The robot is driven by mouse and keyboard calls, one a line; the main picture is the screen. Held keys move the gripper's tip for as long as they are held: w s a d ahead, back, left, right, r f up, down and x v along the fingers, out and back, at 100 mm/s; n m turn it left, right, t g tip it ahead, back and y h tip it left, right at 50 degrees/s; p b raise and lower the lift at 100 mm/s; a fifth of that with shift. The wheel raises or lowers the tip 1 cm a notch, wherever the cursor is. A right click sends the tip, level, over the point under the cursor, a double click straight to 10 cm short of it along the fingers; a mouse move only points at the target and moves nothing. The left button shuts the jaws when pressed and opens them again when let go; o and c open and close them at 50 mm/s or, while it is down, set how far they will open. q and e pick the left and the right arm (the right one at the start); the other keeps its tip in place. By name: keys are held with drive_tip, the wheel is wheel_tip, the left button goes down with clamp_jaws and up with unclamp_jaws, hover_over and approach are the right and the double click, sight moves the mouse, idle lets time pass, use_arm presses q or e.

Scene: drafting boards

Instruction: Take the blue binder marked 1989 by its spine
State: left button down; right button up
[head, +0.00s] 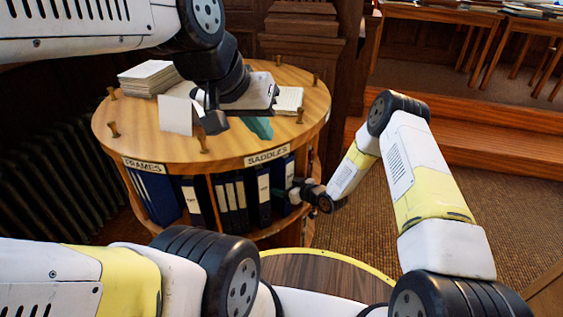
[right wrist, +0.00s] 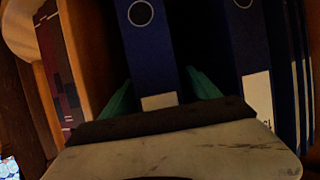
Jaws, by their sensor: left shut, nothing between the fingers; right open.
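In the right wrist view a blue binder (right wrist: 150,55) stands upright with its spine towards me. It has a round finger hole and a pale label that my gripper body mostly hides, so I cannot read 1989. My right gripper (right wrist: 158,92) is open, its green fingers on either side of this spine; I cannot tell whether they touch it. In the head view my right gripper (head: 291,192) is at the shelf under the SADDLES sign (head: 268,154). My left gripper (head: 258,128) is shut and empty, above the round top.
The round wooden bookcase (head: 230,148) holds several more binders (head: 235,200). Papers (head: 150,77) and small pegs stand on its top. Another blue binder (right wrist: 236,45) is right of the gripped-around spine, a patterned one (right wrist: 62,75) left. A stool-like round top (head: 320,275) is nearer me.

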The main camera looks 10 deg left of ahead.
drive_tip(key=shift+x, duration=1)
clamp_jaws()
drive_tip(key=shift+r, duration=0.1)
